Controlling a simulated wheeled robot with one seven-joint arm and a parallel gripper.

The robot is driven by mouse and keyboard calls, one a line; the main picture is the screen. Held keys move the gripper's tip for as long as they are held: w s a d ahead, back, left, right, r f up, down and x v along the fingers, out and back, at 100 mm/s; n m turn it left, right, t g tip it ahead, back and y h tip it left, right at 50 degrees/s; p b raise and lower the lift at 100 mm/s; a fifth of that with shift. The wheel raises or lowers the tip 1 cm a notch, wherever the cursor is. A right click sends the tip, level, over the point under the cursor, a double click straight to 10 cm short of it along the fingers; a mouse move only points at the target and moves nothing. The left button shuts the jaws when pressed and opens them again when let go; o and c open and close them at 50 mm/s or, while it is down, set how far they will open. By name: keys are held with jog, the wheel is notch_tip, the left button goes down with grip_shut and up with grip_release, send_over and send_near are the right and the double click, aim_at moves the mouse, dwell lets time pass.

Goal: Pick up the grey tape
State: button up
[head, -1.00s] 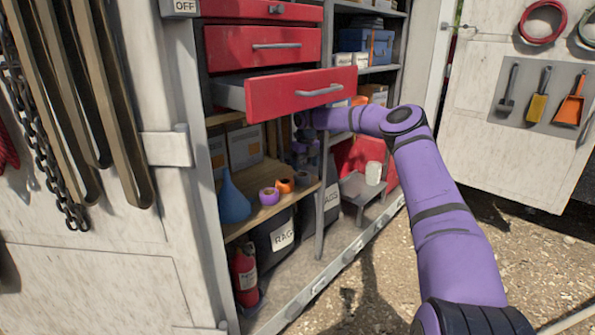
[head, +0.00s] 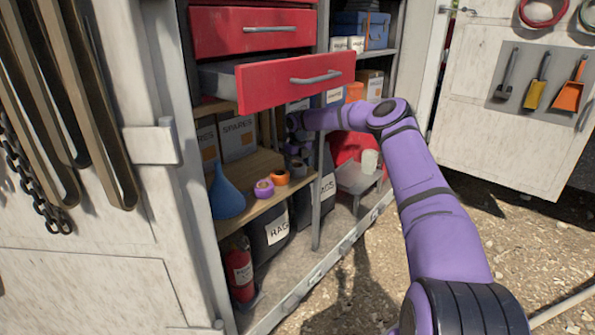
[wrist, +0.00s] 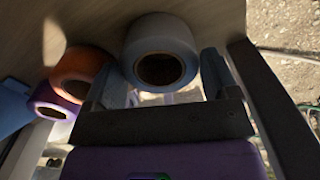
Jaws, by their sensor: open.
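The grey tape (wrist: 160,32) is a pale roll with a dark hole, standing on the wooden shelf (head: 243,221). In the wrist view it is at top centre, between the two blue-grey fingers of my gripper (wrist: 163,65). My gripper is open, with one finger on each side of the roll; I cannot tell whether they touch it. In the head view the grey tape (head: 299,170) sits right of the other rolls, just below my gripper (head: 298,153), whose fingers are hard to make out there.
An orange tape (head: 281,178) and a purple tape (head: 264,188) stand left of it. A blue funnel (head: 227,196) is further left. An open red drawer (head: 297,82) juts out above, and a metal post (head: 320,205) stands right of the shelf.

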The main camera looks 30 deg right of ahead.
jog(key=shift+f, duration=0.45)
jog(key=c, duration=0.6)
jog(key=shift+r, duration=0.1)
